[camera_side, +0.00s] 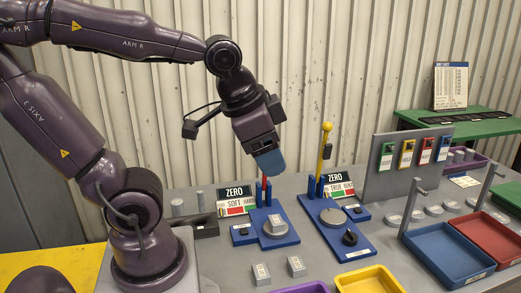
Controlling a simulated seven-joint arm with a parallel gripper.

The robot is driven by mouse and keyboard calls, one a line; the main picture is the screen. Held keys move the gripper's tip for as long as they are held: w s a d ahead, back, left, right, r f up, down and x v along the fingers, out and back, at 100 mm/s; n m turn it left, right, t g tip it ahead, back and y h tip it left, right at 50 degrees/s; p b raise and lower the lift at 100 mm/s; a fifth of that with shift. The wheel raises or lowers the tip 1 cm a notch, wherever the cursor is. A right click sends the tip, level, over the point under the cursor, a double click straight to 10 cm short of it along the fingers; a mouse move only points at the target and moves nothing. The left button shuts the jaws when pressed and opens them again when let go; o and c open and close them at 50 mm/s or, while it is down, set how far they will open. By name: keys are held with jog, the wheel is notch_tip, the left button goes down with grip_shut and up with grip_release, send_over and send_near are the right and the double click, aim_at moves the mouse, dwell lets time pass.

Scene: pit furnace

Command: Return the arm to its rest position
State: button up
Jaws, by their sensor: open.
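My arm reaches in from the left. My gripper (268,160) hangs open, with blue fingertips pointing down, above the back of the grey table (215,262). No held object shows; one finger is largely hidden behind the other. A small labelled metal block (277,222) sits on the round plate of that station.
Right of it stands a second blue station (345,238) with a yellow-knobbed lever (326,130). Two metal blocks (260,273) (296,266) lie in front. Blue (447,257) and red (490,236) trays are at right. A corrugated wall (300,60) stands behind.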

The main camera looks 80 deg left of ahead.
jog(key=shift+s+d+r+n+t+h, duration=0.2)
jog(key=shift+s+d+r+n+h, duration=0.15)
jog(key=shift+s+d, duration=0.2)
jog(key=shift+s+d+r+n+t+h, duration=0.25)
jog(key=shift+s+d+n, duration=0.15)
jog(key=shift+d+n, duration=0.1)
dwell(0.4)
